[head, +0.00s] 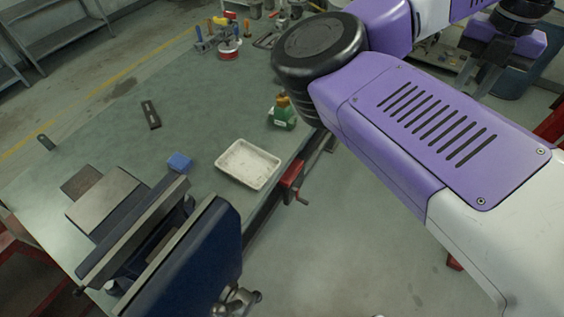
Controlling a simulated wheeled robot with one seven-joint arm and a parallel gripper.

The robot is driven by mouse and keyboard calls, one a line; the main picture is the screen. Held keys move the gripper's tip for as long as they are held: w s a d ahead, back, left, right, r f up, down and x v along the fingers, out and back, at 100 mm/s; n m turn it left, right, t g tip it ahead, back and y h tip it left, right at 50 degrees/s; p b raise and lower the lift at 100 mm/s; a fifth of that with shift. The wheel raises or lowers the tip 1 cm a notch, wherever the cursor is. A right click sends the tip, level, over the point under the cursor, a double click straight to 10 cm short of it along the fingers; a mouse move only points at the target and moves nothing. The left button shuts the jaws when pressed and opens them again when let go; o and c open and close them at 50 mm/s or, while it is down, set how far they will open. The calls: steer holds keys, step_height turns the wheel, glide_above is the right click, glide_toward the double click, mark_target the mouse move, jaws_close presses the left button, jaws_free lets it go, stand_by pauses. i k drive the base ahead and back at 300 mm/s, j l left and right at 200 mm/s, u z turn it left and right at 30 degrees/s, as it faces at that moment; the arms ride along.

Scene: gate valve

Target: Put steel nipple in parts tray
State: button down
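A pale, shallow rectangular tray (248,164), which looks like the parts tray, lies on the green bench top near its right edge. No contents can be made out in it. I cannot pick out the steel nipple anywhere in this view. My gripper (481,79) is at the upper right, off the bench and far from the tray, pointing down. Its fingers are small and dark, and I cannot tell how far apart they are or whether anything is between them.
A blue vise (190,250) stands at the bench's near end. A blue block (180,162), a green-and-yellow item (284,112) and a dark flat bar (151,115) lie on the bench (215,115). Tools (226,40) stand at the far end. A blue bin (515,75) is at upper right.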

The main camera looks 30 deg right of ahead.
mark_target(249, 167)
steer(key=i+j, duration=0.15)
steer(key=j, duration=0.2)
steer(key=i+j, duration=0.2)
steer(key=j, duration=0.15)
steer(key=i+j, duration=0.15)
steer(key=j, duration=0.2)
steer(key=i+j, duration=0.2)
steer(key=j, duration=0.15)
steer(key=i+j, duration=0.15)
steer(key=j, duration=0.2)
